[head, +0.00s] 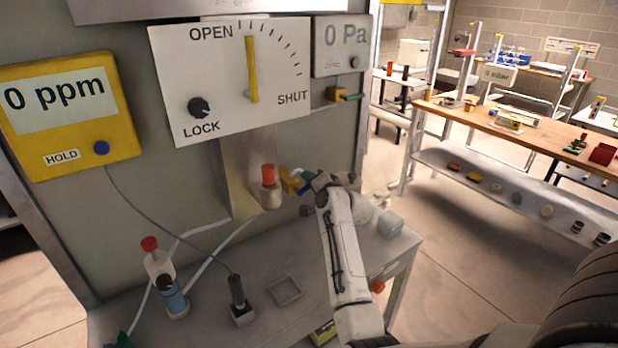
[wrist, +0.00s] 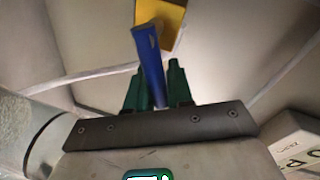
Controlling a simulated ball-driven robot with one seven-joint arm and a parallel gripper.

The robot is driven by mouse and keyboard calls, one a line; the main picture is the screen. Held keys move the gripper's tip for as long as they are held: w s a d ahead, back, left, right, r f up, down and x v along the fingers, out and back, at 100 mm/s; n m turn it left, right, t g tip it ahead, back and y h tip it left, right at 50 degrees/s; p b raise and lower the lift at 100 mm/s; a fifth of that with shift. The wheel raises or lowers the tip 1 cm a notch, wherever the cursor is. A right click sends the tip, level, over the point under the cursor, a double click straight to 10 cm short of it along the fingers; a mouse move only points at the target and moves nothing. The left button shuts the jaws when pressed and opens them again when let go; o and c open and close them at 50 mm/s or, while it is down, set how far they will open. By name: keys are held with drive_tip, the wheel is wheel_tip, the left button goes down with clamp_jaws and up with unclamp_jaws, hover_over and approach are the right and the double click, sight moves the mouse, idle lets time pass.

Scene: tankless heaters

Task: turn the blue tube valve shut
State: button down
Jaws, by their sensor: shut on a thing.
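The blue valve handle (wrist: 150,62) is a flat lever that runs from a yellow valve body (wrist: 163,18) at the top of the wrist view down between my green fingers. My gripper (wrist: 154,85) is shut on the lever's near end.
A white OPEN/SHUT dial panel (head: 225,80) with a yellow pointer is above. The grey bench (head: 300,250) below holds a blue-and-white bottle (head: 172,290) and a black probe (head: 238,297).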

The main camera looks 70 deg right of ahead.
drive_tip(key=shift+f+m, duration=0.2)
drive_tip(key=shift+m, duration=0.2)
drive_tip(key=shift+d, duration=0.1)
drive_tip(key=c, duration=1.1)
unclamp_jaws()
drive_tip(key=shift+s, duration=0.1)
drive_tip(key=b+v, duration=0.1)
drive_tip(key=v, duration=0.9)
drive_tip(key=shift+s+a, duration=0.2)
drive_tip(key=shift+s, duration=0.1)
drive_tip(key=shift+r, duration=0.1)
